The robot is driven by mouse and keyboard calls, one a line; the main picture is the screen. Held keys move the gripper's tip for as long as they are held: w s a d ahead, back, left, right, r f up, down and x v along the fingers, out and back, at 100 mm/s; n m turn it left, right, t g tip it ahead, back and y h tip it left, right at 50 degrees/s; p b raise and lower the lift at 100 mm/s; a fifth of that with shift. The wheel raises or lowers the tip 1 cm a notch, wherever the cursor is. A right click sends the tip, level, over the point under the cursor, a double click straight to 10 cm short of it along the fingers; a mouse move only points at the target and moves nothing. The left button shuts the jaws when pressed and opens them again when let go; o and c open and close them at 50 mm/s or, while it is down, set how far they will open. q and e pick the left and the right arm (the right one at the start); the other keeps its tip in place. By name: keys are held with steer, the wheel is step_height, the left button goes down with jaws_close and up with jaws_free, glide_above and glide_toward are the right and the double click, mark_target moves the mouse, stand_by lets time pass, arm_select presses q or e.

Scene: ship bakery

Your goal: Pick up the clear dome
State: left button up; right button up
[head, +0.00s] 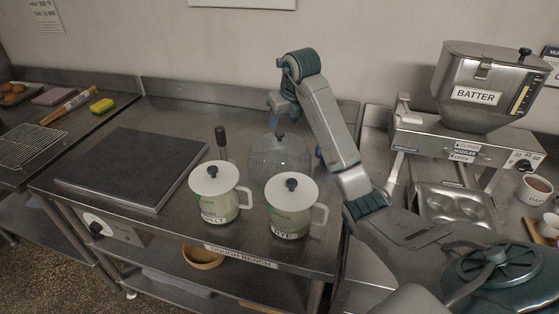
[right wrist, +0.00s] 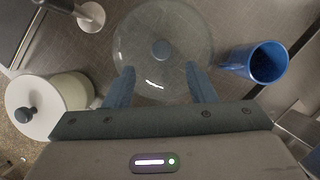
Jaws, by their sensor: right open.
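The clear dome (head: 270,160) stands on the steel dough bench behind the two lidded jugs. It shows in the right wrist view as a round see-through shape with a grey-blue knob (right wrist: 160,50) at its middle. My right gripper (head: 283,112) points down just above the dome's top. Its two blue fingers are apart, with nothing between them, and in the right wrist view the gripper (right wrist: 161,84) overlaps the dome's near edge. The knob lies beyond the fingertips in that view. My left gripper is out of view.
Two white-lidded jugs, SPELT (head: 214,190) and RYE (head: 294,205), stand in front of the dome. A blue cup (right wrist: 258,62) is right of it. A dark-handled tool (head: 221,143) stands to its left. A dark slab (head: 130,168) covers the bench's left. The BATTER machine (head: 475,95) stands right.

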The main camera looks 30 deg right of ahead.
mark_target(281, 133)
steer(key=x, duration=0.3)
steer(key=shift+f+b, duration=0.1)
steer(key=shift+b, duration=0.3)
steer(key=p+x, duration=0.1)
steer(key=x, duration=0.2)
steer(key=shift+d+p, duration=0.15)
steer(key=shift+p, duration=0.25)
steer(key=shift+f, duration=0.15)
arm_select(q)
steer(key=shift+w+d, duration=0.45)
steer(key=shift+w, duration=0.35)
arm_select(e)
steer(key=shift+c, duration=1.2)
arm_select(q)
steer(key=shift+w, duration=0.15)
arm_select(e)
jaws_close()
